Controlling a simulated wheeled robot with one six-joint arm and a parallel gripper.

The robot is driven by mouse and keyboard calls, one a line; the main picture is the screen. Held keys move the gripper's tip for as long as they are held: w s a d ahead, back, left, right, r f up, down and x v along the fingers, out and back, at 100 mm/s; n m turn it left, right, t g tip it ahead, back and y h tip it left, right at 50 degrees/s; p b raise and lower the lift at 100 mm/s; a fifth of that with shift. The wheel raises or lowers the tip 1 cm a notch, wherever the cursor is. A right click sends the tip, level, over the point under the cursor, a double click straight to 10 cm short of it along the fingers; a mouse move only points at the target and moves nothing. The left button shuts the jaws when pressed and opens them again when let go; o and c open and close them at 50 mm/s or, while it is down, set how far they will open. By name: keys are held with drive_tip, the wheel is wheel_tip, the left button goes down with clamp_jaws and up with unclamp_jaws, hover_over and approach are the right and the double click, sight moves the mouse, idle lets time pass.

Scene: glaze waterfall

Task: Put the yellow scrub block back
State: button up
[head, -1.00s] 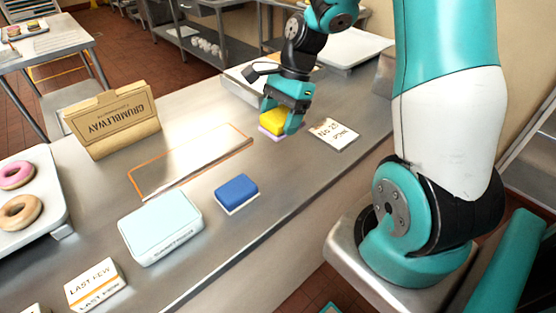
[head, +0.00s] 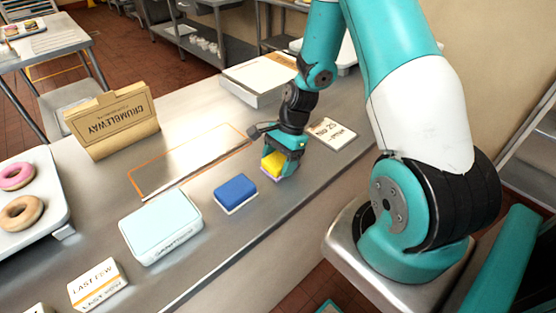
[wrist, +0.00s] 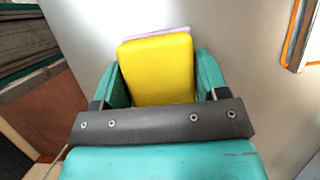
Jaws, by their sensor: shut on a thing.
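The yellow scrub block (head: 272,164) is between the fingers of my gripper (head: 283,166), at the right of the blue block on the steel counter. In the wrist view the yellow block (wrist: 157,66) fills the space between both fingers of my gripper (wrist: 157,78), with a pale purple layer (wrist: 172,32) showing at its far edge. My gripper is shut on it. In the head view the block is at or just above the counter; I cannot tell whether it touches. A finger hides part of it.
A blue block (head: 235,190) with a white base sits just left of my gripper. A light blue box (head: 160,225), an orange-edged rectangle (head: 190,160), a brown Crumbleway sign (head: 112,122) and a white card (head: 333,132) are on the counter (head: 215,255). A donut tray (head: 60,215) is at left.

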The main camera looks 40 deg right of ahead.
drive_tip(key=shift+f, duration=0.1)
drive_tip(key=o, duration=0.5)
drive_tip(key=shift+f, duration=0.1)
drive_tip(key=o, duration=0.4)
drive_tip(key=shift+o, duration=0.2)
